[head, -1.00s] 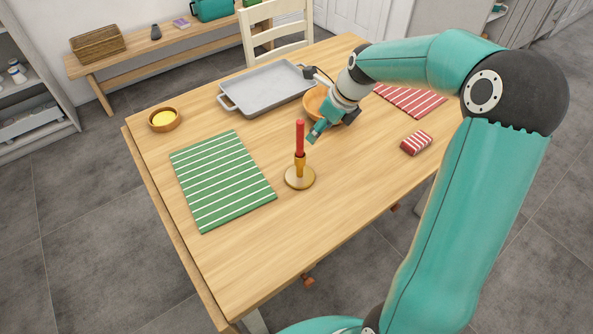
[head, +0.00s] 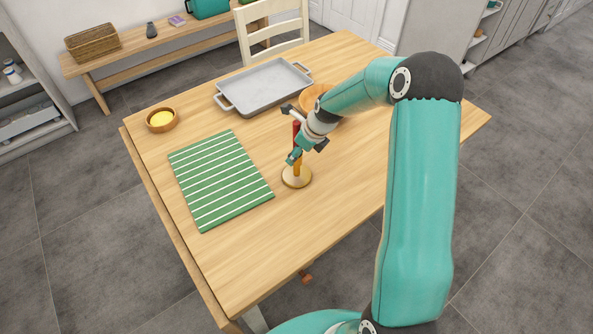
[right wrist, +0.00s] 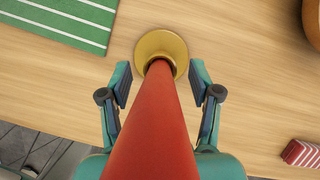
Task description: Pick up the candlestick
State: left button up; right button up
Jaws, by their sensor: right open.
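The candlestick (head: 296,178) stands upright on the wooden table, with a round gold base and a red candle (head: 296,128) in it. My right gripper (head: 297,158) is at the candlestick in the head view and partly covers its stem and candle. In the right wrist view the red candle (right wrist: 152,125) rises between the two open fingers of the right gripper (right wrist: 158,85), with the gold base (right wrist: 161,48) beyond the fingertips. A gap shows on both sides, so the fingers are apart from it. My left gripper is not in view.
A green striped placemat (head: 220,180) lies left of the candlestick. A grey tray (head: 262,88), an orange bowl (head: 312,97) partly behind my arm, and a small bowl with yellow contents (head: 161,119) are farther back. A red striped item (right wrist: 301,153) lies to the right. The near table is clear.

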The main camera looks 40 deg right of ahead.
jog(key=shift+c, duration=0.2)
grip_shut()
jog(key=shift+w+r, duration=0.1)
dwell(0.5)
